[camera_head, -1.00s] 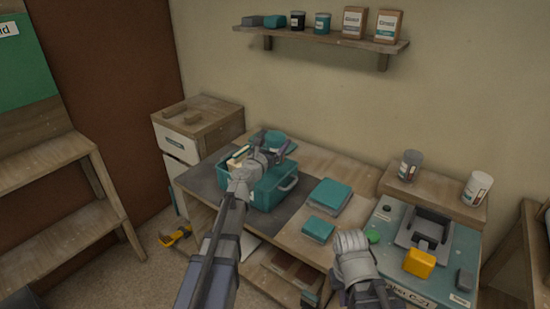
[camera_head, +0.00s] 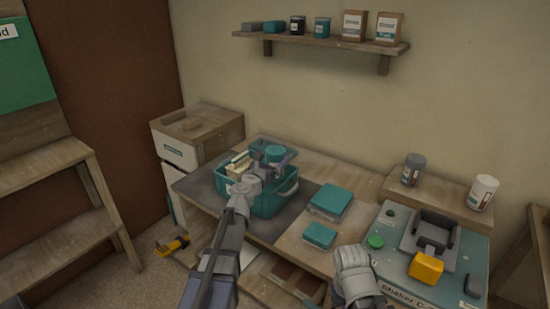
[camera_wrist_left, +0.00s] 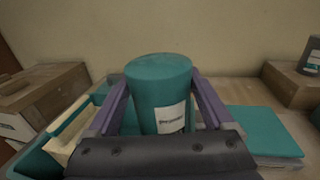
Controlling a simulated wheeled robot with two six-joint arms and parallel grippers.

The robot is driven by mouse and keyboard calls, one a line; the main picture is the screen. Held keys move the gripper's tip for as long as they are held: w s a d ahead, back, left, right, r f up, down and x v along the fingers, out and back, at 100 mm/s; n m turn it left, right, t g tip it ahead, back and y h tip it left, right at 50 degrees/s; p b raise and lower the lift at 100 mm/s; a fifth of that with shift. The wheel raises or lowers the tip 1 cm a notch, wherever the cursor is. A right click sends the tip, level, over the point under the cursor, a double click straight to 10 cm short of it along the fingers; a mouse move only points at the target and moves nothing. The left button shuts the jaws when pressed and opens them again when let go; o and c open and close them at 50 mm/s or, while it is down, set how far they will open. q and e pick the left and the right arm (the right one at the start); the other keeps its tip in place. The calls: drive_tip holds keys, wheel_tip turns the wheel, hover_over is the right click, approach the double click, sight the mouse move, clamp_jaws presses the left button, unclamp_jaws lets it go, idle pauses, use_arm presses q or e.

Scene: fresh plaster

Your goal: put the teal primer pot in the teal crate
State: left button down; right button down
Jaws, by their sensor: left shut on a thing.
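The teal primer pot (camera_wrist_left: 160,88) stands upright between the two fingers of my left gripper (camera_wrist_left: 160,112), which is shut on it. In the head view the pot (camera_head: 273,154) shows at the tip of my left gripper (camera_head: 270,165), over the teal crate. The teal crate (camera_head: 268,206) sits on the dark part of the bench, with its grey handle on the right side. The crate's wall (camera_wrist_left: 40,162) also shows at the lower left of the wrist view. How far the pot is above the crate's floor is hidden. My right gripper (camera_head: 357,290) is at the bottom, its fingers not clearly visible.
Cream-coloured items (camera_head: 237,168) are in the crate's left part. Teal boxes (camera_head: 331,200) lie on the bench right of the crate. A teal shaker machine (camera_head: 400,255) with a yellow part stands at right. A shelf (camera_head: 330,43) with pots hangs on the wall.

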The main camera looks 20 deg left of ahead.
use_arm(q)
drive_tip(key=shift+f, duration=0.3)
unclamp_jaws()
drive_tip(key=shift+r, duration=0.15)
drive_tip(key=shift+r+p, duration=0.3)
drive_tip(key=shift+r, duration=0.1)
drive_tip(key=shift+s+r, duration=0.2)
drive_tip(key=shift+r, duration=0.05)
drive_tip(key=s+a, duration=0.1)
drive_tip(key=s, duration=1)
drive_tip(key=shift+s+a+f, duration=0.15)
drive_tip(key=shift+s+a, duration=0.1)
drive_tip(key=shift+a, duration=0.15)
